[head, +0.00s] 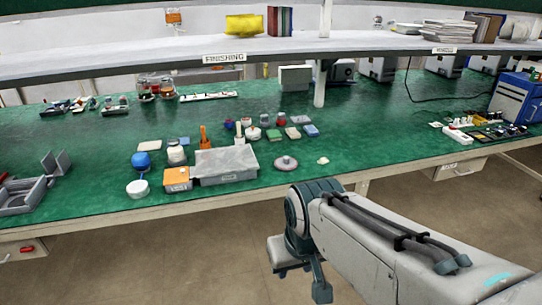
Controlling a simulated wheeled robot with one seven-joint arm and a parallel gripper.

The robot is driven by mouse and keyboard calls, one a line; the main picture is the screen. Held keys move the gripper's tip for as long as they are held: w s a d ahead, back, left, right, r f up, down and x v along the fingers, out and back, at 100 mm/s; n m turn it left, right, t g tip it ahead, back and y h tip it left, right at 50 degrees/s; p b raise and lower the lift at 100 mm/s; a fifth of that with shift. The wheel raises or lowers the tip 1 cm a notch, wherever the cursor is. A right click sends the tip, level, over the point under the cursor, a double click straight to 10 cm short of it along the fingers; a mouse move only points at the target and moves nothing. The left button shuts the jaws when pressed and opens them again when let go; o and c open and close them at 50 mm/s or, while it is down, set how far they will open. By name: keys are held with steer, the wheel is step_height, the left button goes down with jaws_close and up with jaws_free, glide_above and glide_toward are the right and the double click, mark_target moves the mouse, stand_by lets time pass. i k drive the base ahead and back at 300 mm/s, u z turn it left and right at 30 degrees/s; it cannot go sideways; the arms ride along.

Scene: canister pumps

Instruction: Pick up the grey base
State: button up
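Two grey things on the green bench could be the grey base, and I cannot tell which is meant. One is a round grey disc (286,163) with a small raised middle, lying flat near the front edge. The other is a grey rectangular box (226,179), just left of the disc. My gripper (300,277) hangs in front of the bench edge, below and nearer than the disc, apart from both. It is partly hidden by my own arm, and its opening does not show clearly. I see nothing held in it.
An orange box (177,179), a white round part (138,188) and a blue-topped part (141,160) stand left of the grey box. Several small parts lie behind the disc. A shelf (250,48) with a post (321,85) spans the bench. The bench right of the disc is mostly clear.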

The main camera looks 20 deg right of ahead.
mark_target(286, 164)
steer(key=z, duration=0.7)
steer(key=i, duration=1.95)
steer(key=u, duration=0.7)
